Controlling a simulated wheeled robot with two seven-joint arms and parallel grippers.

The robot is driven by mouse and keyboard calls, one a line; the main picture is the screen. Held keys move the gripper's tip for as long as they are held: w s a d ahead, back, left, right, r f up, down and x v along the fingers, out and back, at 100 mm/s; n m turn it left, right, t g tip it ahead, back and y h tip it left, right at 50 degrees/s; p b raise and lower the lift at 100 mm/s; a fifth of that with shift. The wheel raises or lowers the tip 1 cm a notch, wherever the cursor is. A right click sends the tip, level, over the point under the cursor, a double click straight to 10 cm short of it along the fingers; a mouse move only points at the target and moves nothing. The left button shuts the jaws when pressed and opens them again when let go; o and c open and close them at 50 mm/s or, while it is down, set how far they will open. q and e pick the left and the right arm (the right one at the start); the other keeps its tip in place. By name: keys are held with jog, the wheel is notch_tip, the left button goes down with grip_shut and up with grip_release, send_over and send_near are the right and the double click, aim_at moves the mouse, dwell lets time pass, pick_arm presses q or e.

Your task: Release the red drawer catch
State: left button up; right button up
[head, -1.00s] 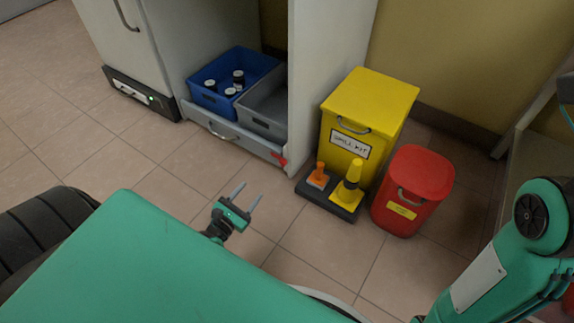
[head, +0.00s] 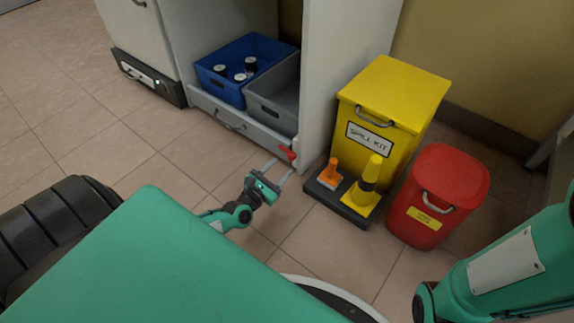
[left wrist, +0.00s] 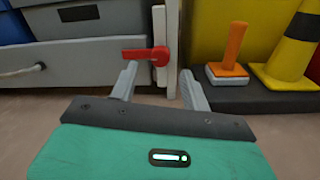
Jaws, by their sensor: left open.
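The red drawer catch (head: 287,153) sits at the right end of the low grey drawer front (head: 245,134), beside the cabinet's side panel. In the left wrist view the red catch (left wrist: 147,56) has a round end at the right and a lever lying level to the left. My left gripper (head: 278,172) is open and points at the catch from just in front. In the left wrist view its fingertips (left wrist: 158,78) stand either side of the catch's round end, lower in the picture; contact cannot be told. My right gripper is not in view.
The drawer holds a blue crate (head: 222,89) with several dark bottles and a grey crate (head: 266,108). Floor in front of the drawer is clear.

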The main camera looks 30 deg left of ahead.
aim_at(289, 159)
pick_arm(q)
jog(key=shift+w+d+b, duration=0.1)
jog(key=shift+w+b, duration=0.55)
jog(key=shift+w, duration=1.65)
jog(key=c, duration=1)
